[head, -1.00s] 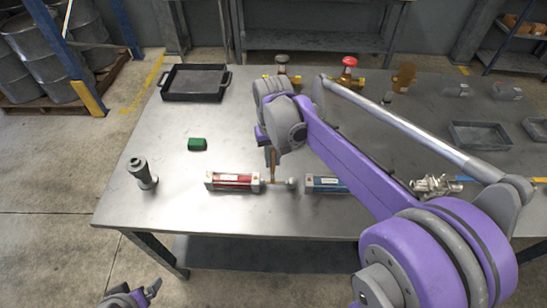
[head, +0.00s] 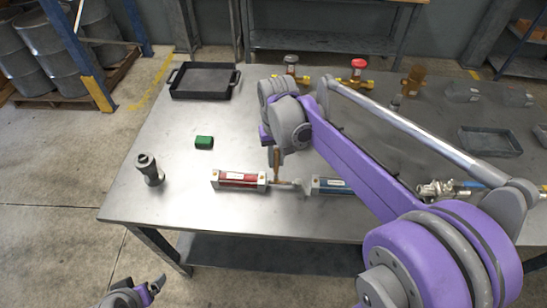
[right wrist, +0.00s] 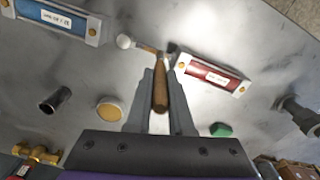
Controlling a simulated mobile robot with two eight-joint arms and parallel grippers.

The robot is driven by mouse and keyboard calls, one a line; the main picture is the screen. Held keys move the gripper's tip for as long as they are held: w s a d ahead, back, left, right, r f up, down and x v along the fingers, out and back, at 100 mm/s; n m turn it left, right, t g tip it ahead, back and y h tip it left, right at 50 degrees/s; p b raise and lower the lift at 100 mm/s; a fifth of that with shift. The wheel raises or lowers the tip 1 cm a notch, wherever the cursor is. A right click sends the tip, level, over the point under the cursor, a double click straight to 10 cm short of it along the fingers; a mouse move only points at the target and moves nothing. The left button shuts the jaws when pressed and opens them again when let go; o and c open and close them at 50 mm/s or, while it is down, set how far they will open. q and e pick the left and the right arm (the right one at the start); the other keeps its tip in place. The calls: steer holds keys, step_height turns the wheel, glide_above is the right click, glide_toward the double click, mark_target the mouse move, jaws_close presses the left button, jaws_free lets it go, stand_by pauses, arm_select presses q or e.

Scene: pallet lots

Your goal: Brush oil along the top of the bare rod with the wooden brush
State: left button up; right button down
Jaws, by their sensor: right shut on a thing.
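My right gripper (right wrist: 160,88) is shut on the wooden handle of the brush (right wrist: 160,96). The handle also shows below the gripper in the head view (head: 277,158). The brush's dark tip is at the bare rod (right wrist: 148,49), close to the red cylinder (head: 238,180); I cannot tell whether it touches. The rod runs from the red cylinder to a pale round end (right wrist: 124,41), beside the blue cylinder (head: 328,186). My left gripper (head: 153,287) is at the bottom left of the head view, off the table, its opening unclear.
A green block (head: 204,142), a grey upright fitting (head: 149,169) and a black tray (head: 203,93) are on the left of the metal table. An amber round disc (right wrist: 110,108) shows in the wrist view. Valves (head: 358,72) stand at the back.

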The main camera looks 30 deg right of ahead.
steer(key=shift+s+d, duration=0.25)
steer(key=shift+d, duration=0.2)
steer(key=shift+s+d, duration=0.5)
steer(key=shift+d, duration=0.25)
arm_select(q)
steer(key=r+p, duration=0.1)
steer(key=w+r+p, duration=0.1)
steer(key=r, duration=0.1)
steer(key=w+r+p, duration=0.1)
steer(key=r, duration=0.1)
steer(key=shift+w, duration=0.2)
arm_select(e)
step_height(320, 180, up, 7)
arm_select(q)
steer(key=shift+s, duration=0.1)
stand_by(0.3)
steer(key=shift+s+f, duration=0.1)
arm_select(e)
steer(key=shift+f, duration=0.1)
